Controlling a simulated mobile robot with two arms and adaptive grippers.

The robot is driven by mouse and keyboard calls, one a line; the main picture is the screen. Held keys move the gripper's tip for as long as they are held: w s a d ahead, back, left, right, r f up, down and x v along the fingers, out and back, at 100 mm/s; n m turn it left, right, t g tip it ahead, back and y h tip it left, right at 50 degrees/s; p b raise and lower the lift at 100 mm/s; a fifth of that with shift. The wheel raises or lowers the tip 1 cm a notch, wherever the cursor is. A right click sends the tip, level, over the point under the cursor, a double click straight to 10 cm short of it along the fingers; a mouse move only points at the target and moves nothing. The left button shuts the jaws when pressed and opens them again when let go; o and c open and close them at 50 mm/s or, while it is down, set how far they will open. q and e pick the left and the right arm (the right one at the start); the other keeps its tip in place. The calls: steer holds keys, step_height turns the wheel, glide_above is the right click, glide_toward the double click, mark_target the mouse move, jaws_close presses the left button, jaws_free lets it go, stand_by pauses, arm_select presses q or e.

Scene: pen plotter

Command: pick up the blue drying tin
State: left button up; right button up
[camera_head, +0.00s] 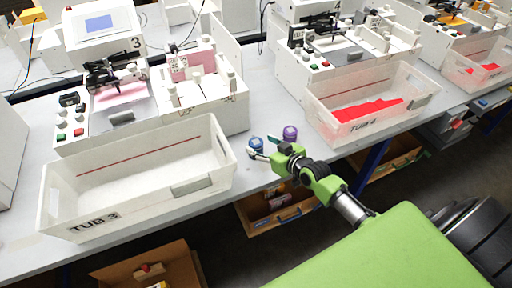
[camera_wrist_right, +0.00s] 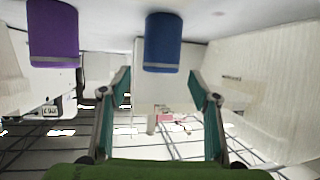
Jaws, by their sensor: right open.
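The blue drying tin (camera_head: 256,144) stands on the grey bench in the gap between the two tubs. In the right wrist view the blue tin (camera_wrist_right: 164,42) appears at top centre, straight ahead of the fingers. A purple tin (camera_head: 290,133) stands just right of it in the head view; it also shows at the upper left of the wrist view (camera_wrist_right: 53,33). My right gripper (camera_head: 261,148) is open and empty, its fingers pointing at the blue tin from the bench's front side. In the wrist view the tin lies beyond the fingertips (camera_wrist_right: 159,82), not gripped. My left gripper is out of view.
Tub 3 (camera_head: 58,212) stands left of the tins, and Tub 4 (camera_head: 318,112), with red material inside, stands right. White plotter machines line the back.

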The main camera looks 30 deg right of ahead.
steer(key=shift+x, duration=0.95)
steer(key=shift+a, duration=0.1)
steer(key=c, duration=1.2)
steer(key=shift+c, duration=0.2)
